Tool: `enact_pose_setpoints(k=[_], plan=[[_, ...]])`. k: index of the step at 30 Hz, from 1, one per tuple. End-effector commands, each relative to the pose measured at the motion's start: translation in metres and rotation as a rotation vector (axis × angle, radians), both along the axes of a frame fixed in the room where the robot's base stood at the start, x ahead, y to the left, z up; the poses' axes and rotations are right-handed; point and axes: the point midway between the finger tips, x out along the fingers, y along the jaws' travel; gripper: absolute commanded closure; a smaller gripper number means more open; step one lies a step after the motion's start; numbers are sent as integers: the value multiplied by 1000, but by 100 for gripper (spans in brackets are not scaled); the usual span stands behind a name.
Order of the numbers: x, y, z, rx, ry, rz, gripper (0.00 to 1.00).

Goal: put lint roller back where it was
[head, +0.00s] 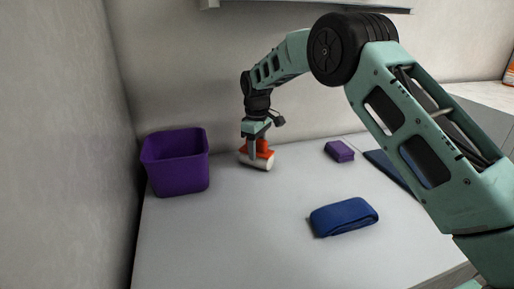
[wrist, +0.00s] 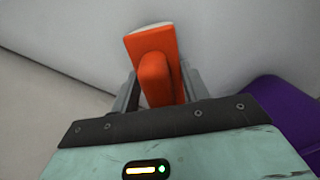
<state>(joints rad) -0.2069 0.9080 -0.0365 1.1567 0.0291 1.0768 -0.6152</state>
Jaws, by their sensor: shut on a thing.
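The lint roller (head: 258,161) has an orange handle and a whitish roll. It is at the back of the white table, to the right of the purple bin. My gripper (head: 257,148) points down and is shut on its orange part. In the wrist view the orange lint roller (wrist: 154,62) sits between the two fingers of my gripper (wrist: 158,88). The roll's lower side is at or very near the table top; I cannot tell whether it touches.
A purple bin (head: 177,165) stands at the back left by the wall; it also shows in the wrist view (wrist: 285,115). A folded blue towel (head: 343,217) lies front right. A small purple block (head: 339,151) and a flat dark blue item (head: 384,165) lie right. The front left table is clear.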

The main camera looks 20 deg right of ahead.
Motion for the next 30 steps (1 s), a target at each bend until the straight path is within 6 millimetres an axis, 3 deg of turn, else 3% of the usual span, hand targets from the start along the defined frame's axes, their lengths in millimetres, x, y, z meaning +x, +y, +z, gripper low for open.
enact_pose_setpoints(k=[1, 2, 3, 4, 14, 24, 30], plan=[[0, 0, -2, 0, 0, 0, 73], [0, 0, -2, 0, 0, 0, 49], [0, 0, -2, 0, 0, 0, 38], [0, 0, -2, 0, 0, 0, 33], [0, 0, 2, 1, -1, 0, 33], [1, 0, 53, 1, -4, -1, 33], [1, 0, 73, 0, -1, 0, 33]])
